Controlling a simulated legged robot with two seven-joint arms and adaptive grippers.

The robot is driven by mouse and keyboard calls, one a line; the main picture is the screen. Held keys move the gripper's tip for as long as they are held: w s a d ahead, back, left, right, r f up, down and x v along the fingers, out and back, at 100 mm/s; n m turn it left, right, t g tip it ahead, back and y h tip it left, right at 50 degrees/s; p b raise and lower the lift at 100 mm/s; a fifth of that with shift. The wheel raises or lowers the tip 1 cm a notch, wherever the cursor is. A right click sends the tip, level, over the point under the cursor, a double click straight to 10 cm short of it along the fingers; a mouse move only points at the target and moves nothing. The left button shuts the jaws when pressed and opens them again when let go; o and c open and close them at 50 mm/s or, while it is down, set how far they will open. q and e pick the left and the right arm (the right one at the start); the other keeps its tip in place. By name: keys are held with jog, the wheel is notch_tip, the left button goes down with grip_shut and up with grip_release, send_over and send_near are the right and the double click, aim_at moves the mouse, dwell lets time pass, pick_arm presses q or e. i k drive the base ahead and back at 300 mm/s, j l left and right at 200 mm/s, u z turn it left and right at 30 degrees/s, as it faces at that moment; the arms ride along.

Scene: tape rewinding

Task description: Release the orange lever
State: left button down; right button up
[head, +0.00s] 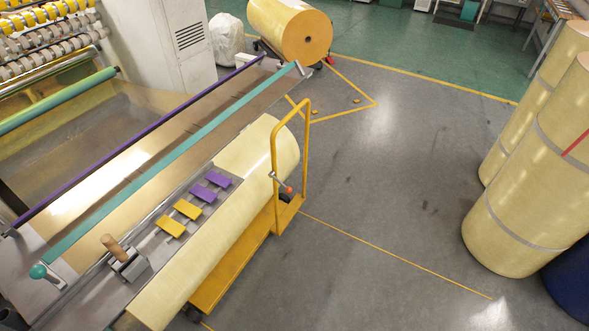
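A short lever with an orange-red knob (289,190) sits by the yellow upright handle frame (274,150) of the trolley. Its rod slants up and left from the knob to the frame. A tan, wood-coloured cylindrical handle (112,244) stands tilted on a grey metal block at the machine's front edge. I cannot tell which of the two is the orange lever. Neither of my grippers is in the head view, and no gripper shows touching either handle.
A large cream roll (225,215) lies along the machine's edge above the yellow trolley (240,258). Purple (203,193) and yellow (187,209) tabs sit beside it. Tall rolls (520,215) stand at right. The grey floor (400,180) between is clear.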

aim_at(288, 190)
jog(key=i+z, duration=0.1)
jog(key=i, duration=0.4)
jog(key=i+j, duration=0.15)
jog(key=i, duration=0.35)
jog(key=l+z, duration=0.05)
